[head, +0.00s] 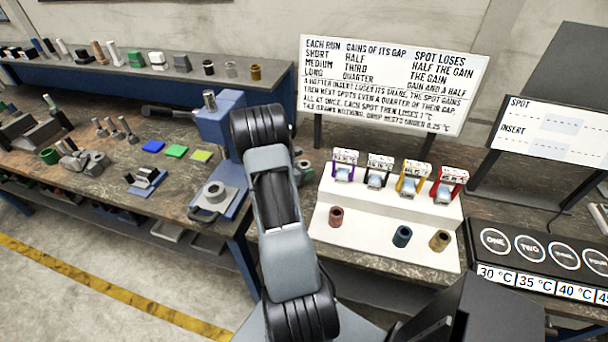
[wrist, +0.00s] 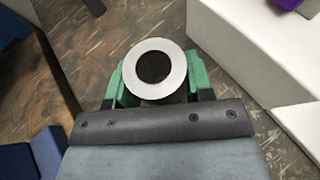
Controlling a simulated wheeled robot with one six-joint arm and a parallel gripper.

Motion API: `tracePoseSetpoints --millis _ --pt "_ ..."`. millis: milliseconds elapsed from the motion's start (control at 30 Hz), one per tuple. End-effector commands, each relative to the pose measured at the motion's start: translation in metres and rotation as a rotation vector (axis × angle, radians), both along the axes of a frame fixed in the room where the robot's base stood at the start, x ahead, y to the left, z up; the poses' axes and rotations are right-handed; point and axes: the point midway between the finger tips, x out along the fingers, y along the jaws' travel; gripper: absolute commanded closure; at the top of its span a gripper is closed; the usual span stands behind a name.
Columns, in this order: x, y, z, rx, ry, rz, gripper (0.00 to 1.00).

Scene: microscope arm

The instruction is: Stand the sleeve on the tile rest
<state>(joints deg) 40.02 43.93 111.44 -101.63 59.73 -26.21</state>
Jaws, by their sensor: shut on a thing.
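The sleeve (wrist: 159,46) is a short tube with a pale grey ring-shaped end and a dark bore, seen nearly end-on in the wrist view. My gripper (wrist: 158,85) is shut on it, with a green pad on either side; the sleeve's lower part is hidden. Flat blue (head: 153,147), green (head: 176,151) and yellow-green (head: 201,155) tiles lie on the wooden bench at the left. I cannot tell which thing is the tile rest.
A blue-and-grey device (head: 215,125) stands left of my arm. A black numbered panel (head: 540,250) is at right.

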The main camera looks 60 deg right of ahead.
Motion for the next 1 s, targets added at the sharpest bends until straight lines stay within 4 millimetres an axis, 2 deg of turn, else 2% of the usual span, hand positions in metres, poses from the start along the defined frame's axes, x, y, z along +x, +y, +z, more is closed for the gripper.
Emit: tracePoseSetpoints --millis 200,667,700,933,1000 --pt "0.002 0.001 -0.021 -0.001 0.0 0.003 0.91" --pt "0.002 0.001 -0.027 -0.001 -0.001 0.006 0.91" --pt "0.002 0.001 -0.027 0.0 0.0 0.005 0.5" --pt "0.002 0.001 -0.026 0.0 0.0 0.005 0.28" --pt "0.002 0.001 -0.026 0.0 0.0 0.005 0.27"
